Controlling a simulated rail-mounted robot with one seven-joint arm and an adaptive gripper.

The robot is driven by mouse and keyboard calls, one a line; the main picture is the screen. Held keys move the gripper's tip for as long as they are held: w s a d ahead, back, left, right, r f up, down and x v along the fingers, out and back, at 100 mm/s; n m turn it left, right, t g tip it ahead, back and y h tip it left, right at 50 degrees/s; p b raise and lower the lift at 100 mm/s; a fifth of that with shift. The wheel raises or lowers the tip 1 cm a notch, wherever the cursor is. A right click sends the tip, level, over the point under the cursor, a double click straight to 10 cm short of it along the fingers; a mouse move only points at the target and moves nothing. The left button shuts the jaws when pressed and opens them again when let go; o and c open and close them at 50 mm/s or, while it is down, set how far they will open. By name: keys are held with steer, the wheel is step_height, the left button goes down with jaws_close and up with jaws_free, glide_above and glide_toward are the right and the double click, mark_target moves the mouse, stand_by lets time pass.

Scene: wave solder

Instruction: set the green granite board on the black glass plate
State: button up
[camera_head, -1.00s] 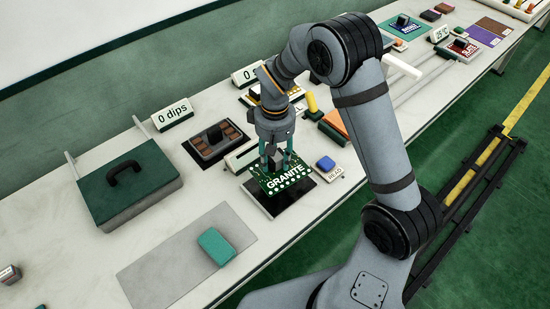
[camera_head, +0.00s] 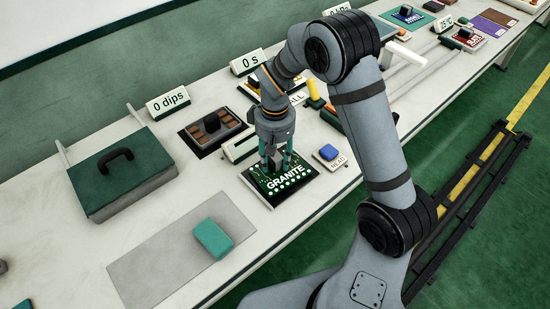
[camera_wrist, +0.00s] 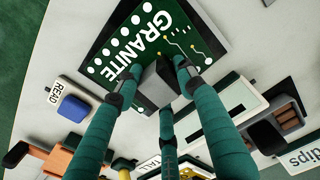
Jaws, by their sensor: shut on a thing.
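The green board marked GRANITE (camera_head: 285,184) is in the head view, low over or on the black glass plate (camera_head: 262,199), covering most of it. I cannot tell whether the board touches the plate. My gripper (camera_head: 276,163) is above the board, with its teal fingers pointing down, shut on the board's grey block handle. In the wrist view the board (camera_wrist: 120,50) shows below the fingers, and my gripper (camera_wrist: 158,80) closes around the grey handle (camera_wrist: 156,86). Dark plate margin shows around the board's edges.
A blue READ button (camera_head: 328,152) stands right of the plate, and a small display (camera_head: 240,148) behind it. A teal block (camera_head: 213,238) lies on a grey mat (camera_head: 150,265) at front left. A green-lidded box (camera_head: 120,175) is further left.

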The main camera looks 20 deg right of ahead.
steer(key=shift+f+b, duration=0.55)
steer(key=o, duration=1.4)
steer(key=shift+o, duration=0.4)
steer(key=shift+r, duration=0.1)
step_height(320, 180, up, 12)
steer(key=shift+f, duration=0.1)
